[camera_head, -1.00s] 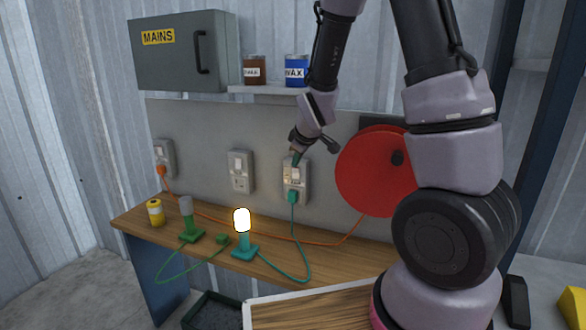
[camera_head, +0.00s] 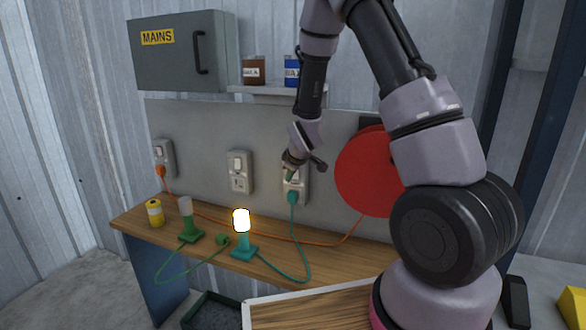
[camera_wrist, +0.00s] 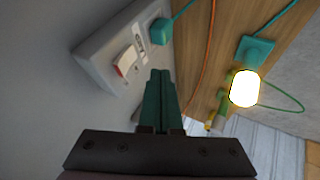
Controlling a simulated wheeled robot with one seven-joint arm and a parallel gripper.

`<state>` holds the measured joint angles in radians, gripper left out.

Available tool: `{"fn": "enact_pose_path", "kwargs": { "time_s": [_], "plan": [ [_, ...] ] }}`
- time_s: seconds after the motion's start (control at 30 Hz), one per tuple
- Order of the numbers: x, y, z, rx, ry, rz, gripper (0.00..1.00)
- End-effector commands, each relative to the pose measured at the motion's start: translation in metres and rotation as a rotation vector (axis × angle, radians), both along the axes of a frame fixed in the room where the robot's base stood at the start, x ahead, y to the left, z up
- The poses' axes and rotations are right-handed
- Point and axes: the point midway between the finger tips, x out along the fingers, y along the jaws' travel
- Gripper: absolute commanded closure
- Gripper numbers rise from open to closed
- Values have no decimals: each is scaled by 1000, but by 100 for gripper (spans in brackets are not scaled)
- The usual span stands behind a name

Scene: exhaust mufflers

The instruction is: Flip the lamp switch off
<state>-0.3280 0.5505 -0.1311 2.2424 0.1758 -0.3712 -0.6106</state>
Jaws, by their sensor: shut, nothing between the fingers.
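The lit lamp (camera_head: 241,220) with a teal base stands on the bench; it also shows in the wrist view (camera_wrist: 244,89). Its teal cable runs to a teal plug (camera_head: 293,197) in the right-hand wall socket (camera_head: 304,184). In the wrist view, the socket plate (camera_wrist: 92,47) carries a white rocker switch (camera_wrist: 126,62) with a red edge, beside the teal plug (camera_wrist: 161,31). My gripper (camera_head: 289,178) is shut and empty in front of this socket, partly hiding it. In the wrist view, its teal fingertips (camera_wrist: 160,74) are beside the switch; contact cannot be told.
Two more sockets (camera_head: 239,172) (camera_head: 164,158) are to the left. A red reel (camera_head: 370,175) is right of my gripper. A grey MAINS box (camera_head: 180,52) hangs above.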

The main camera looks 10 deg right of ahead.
Motion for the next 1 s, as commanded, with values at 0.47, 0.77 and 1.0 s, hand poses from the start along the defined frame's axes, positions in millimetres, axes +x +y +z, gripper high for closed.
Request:
{"fn": "enact_pose_path", "kwargs": {
  "time_s": [0.47, 0.77, 1.0],
  "plan": [
    [35, -22, 4, 0, -1, 0, 100],
    [39, -25, 5, 0, -2, 0, 100],
    [41, -26, 6, 1, -3, -1, 100]
  ]
}}
